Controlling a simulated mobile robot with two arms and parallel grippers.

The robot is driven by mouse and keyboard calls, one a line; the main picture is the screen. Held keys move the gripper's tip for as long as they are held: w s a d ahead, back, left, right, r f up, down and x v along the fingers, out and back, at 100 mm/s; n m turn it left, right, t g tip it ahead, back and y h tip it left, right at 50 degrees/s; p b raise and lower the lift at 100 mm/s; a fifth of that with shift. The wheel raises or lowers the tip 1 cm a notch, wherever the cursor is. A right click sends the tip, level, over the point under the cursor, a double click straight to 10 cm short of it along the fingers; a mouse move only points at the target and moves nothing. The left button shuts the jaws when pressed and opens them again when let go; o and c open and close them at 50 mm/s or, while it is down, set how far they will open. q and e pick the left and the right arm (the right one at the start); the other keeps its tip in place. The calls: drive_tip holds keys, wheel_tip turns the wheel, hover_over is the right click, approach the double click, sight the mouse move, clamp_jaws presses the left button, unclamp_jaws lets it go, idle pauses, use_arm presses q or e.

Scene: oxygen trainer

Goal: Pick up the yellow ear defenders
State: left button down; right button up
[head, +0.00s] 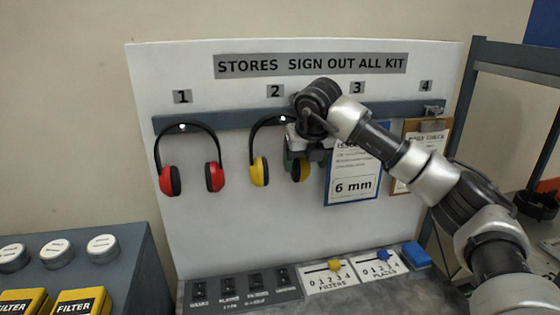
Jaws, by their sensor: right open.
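The yellow ear defenders (258,171) hang from the peg under number 2 on the white board, black headband up and cups down. Their left cup and the left side of the band show clearly. My right gripper (295,156) is at the right side of the band, above the right cup, and hides part of both. It is open. I cannot tell whether the band is between its fingers or whether it touches. My left gripper is not in view.
Red ear defenders (213,178) hang at number 1, just left. A blue-framed "6 mm" card (352,187) hangs at number 3, close behind my right arm, and a clipboard (400,187) at number 4. Switches and sliders (335,275) line the bench below.

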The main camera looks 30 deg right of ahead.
drive_tip(key=c, duration=1.1)
drive_tip(key=shift+c, duration=0.2)
drive_tip(key=shift+r, duration=0.1)
